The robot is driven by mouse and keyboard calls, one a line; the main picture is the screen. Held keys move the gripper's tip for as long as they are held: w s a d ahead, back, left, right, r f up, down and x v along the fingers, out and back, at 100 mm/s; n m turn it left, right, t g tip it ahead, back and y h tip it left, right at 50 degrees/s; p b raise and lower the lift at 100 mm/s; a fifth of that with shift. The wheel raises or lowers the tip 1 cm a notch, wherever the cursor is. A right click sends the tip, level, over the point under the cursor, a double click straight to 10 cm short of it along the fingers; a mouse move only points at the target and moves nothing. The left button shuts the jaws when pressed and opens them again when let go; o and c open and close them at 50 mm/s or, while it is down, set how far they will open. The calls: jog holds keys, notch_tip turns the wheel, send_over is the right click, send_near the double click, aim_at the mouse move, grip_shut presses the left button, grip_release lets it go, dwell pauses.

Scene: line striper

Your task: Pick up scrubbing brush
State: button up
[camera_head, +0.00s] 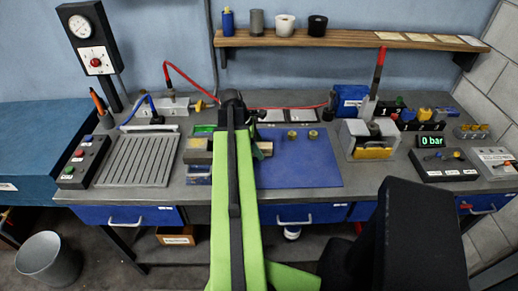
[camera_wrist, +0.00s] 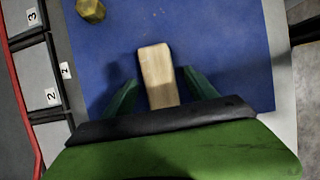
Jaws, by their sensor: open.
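A pale wooden block, which looks like the back of the scrubbing brush (camera_wrist: 157,75), lies on the blue mat (camera_wrist: 215,35); no bristles show. My gripper (camera_wrist: 158,88) is open, with one dark green finger on each side of the block's near part. A gap shows between each finger and the wood; I cannot tell the height of the fingers over the mat. In the head view a small brown end of the brush (camera_head: 266,148) shows at the mat's left edge, and my green arm hides the rest.
Brass nuts (camera_head: 292,134) stand on the mat behind the brush, and one nut (camera_wrist: 90,10) shows in the wrist view. Left of my arm are a small stacked item (camera_head: 198,152) and a grooved metal tray (camera_head: 140,160). The mat's right part is clear.

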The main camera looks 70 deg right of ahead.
aim_at(265, 146)
grip_shut()
dwell(0.3)
jog(key=shift+r, duration=0.1)
jog(key=r+p, duration=0.2)
jog(key=p, duration=0.1)
jog(key=r+p, duration=0.3)
jog(key=shift+s+a+r, duration=0.1)
jog(key=shift+s+r, duration=0.1)
jog(key=shift+r, duration=0.15)
jog(key=s+a+r+p, duration=0.1)
jog(key=s+r+p, duration=0.4)
jog(key=s, duration=0.6)
jog(key=shift+a+r, duration=0.3)
jog(key=shift+a, duration=0.1)
